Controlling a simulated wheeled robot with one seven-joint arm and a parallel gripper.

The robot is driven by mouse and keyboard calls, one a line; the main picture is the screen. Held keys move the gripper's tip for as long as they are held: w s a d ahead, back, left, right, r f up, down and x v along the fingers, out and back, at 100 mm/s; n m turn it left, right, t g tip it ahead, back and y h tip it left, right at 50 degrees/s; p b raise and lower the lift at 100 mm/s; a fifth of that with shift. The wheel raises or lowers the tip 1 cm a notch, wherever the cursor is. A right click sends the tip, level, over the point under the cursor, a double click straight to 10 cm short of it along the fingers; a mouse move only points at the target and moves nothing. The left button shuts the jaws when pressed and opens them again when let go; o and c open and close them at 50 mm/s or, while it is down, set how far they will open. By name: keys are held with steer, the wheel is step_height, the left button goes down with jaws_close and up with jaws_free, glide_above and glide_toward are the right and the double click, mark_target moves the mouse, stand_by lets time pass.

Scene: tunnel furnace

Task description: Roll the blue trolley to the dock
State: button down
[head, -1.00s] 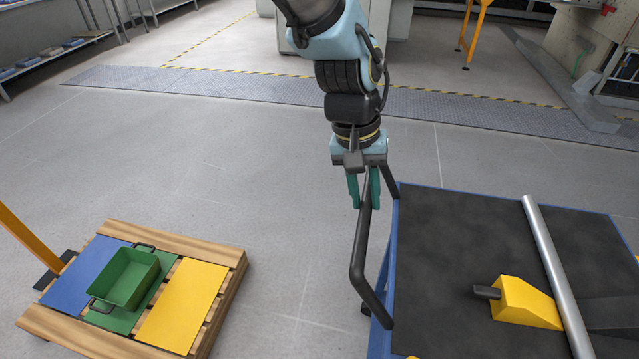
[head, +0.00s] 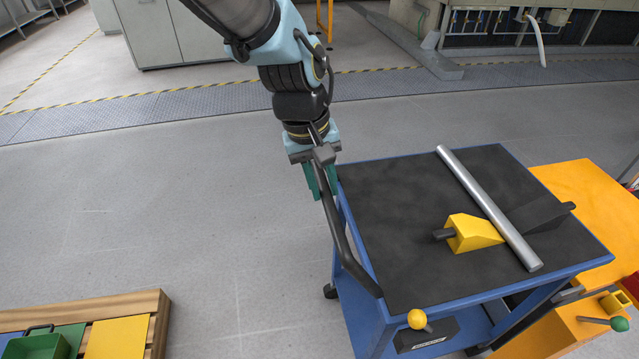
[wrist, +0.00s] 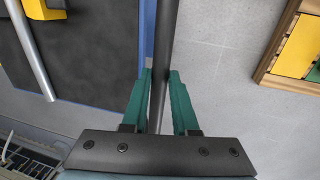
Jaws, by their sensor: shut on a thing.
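The blue trolley (head: 362,318) stands at the right in the head view, with a black mat (head: 400,225) on its top. Its dark push handle (head: 342,244) runs along its left side. My gripper (head: 320,182) is shut on this handle near its far end. In the wrist view the green fingers of my gripper (wrist: 158,95) sit on both sides of the handle bar (wrist: 164,45). A steel bar (head: 490,208) and a yellow block with a dark grip (head: 472,233) lie on the trolley top. I cannot make out the dock for certain.
An orange unit (head: 590,195) stands close behind the trolley's right side, with a green-knobbed lever (head: 619,324). A wooden pallet (head: 153,305) with coloured sheets and a green bin (head: 38,345) is at lower left. Open floor (head: 150,210) lies left of the trolley.

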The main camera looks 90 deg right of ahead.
steer(key=shift+s+d+r, duration=0.1)
steer(key=shift+s, duration=0.1)
steer(key=c, duration=0.7)
jaws_free()
steer(key=r, duration=0.3)
steer(key=w+r+b, duration=0.1)
steer(key=r, duration=0.3)
steer(key=w+r+b, duration=0.1)
steer(key=r, duration=0.2)
steer(key=shift+a+r, duration=0.2)
steer(key=shift+a, duration=0.1)
